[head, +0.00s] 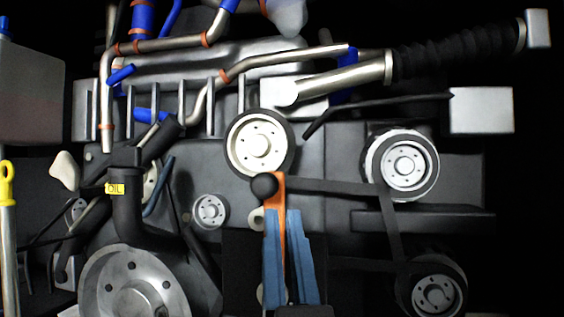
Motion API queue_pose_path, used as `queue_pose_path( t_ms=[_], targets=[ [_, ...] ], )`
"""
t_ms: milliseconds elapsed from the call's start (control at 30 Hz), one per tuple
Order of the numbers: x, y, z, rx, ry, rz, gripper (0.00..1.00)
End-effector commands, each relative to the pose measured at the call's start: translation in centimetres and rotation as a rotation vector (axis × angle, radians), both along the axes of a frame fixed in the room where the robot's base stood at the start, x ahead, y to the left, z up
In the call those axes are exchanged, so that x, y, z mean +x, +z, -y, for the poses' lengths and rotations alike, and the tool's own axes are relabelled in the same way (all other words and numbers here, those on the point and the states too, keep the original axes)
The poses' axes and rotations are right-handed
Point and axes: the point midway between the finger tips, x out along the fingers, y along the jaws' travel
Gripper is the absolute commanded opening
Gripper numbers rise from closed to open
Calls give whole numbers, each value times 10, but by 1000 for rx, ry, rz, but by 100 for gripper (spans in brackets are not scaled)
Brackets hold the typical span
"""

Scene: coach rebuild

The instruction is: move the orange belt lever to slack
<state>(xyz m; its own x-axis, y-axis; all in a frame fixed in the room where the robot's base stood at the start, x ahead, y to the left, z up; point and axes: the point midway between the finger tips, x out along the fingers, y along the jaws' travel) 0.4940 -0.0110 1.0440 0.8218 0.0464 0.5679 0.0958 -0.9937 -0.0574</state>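The orange belt lever (279,187) is in the lower middle of the head view. It stands close to upright, with a round black knob (264,186) at its upper left. My gripper (284,214) comes up from the bottom edge, with two blue fingers that reach up to just below the knob. The fingers are apart, and a strip of orange lever shows between them. I cannot tell whether they touch the lever or stand in front of it. The lever's lower end is mostly hidden by the fingers. No slack marking is legible.
A dark belt (330,187) runs right from near the knob. A cream pulley (259,146) sits just above the lever, with another pulley (403,165) at right. A black oil filler pipe (127,210) and a large grey wheel (131,288) stand at left.

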Motion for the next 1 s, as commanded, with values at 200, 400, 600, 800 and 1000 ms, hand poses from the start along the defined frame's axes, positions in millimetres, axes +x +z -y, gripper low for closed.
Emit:
queue_pose_path(
  t_ms=[200, 400, 600, 800, 1000],
  targets=[
    [39, 0, 17, 84, 91, -202, 0],
    [60, -15, 32, 185, 174, -366, 0],
    [70, -29, 46, 311, 257, -515, 0],
    [68, -39, 59, 457, 341, -641, 0],
    [58, -43, 68, 623, 428, -741, 0]
  ],
)
